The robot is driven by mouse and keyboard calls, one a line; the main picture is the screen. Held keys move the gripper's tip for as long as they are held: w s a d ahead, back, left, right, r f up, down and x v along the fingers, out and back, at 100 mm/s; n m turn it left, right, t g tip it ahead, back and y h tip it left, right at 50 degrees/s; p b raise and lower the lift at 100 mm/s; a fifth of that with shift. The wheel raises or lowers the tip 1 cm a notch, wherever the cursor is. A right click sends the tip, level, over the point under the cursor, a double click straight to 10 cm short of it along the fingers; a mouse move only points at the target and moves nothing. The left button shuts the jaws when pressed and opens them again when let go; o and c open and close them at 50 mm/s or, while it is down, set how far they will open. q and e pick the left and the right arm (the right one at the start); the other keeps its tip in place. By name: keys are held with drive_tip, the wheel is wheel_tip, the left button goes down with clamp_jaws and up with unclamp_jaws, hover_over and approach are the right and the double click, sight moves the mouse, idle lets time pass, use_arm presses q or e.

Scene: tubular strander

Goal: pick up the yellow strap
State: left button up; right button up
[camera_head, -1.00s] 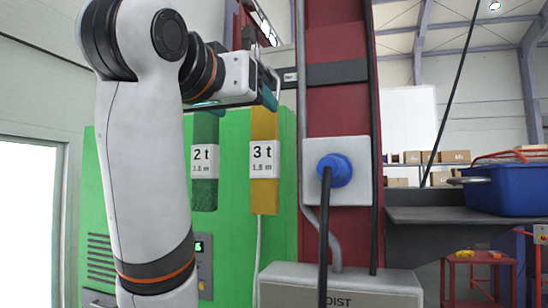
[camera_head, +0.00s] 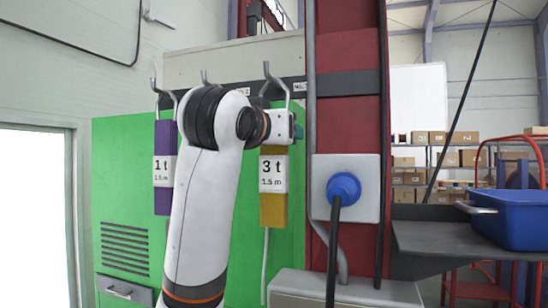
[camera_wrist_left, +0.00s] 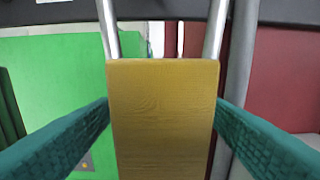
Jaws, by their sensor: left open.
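The yellow strap (camera_head: 273,206), with a white "3 t 1.5 m" label, hangs from a metal hook on the dark rail in the head view. In the left wrist view the yellow strap (camera_wrist_left: 163,140) fills the middle, with two metal rods rising at its top. My left gripper (camera_head: 287,128) is in front of the strap's upper part, partly hidden by its own wrist. In the wrist view the teal fingers of my left gripper (camera_wrist_left: 163,112) are open, one on each side of the strap, with no clear grip on it. My right gripper is not seen.
A purple "1 t" strap (camera_head: 164,140) hangs left of my arm. A green cabinet (camera_head: 125,200) is behind. A red column (camera_head: 345,115) with a blue plug (camera_head: 343,188) and black cable stands close on the right. A blue bin (camera_head: 515,222) sits on a grey shelf (camera_head: 425,240).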

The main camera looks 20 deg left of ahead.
use_arm(q)
drive_tip(key=c, duration=0.3)
clamp_jaws()
drive_tip(key=shift+r, duration=0.1)
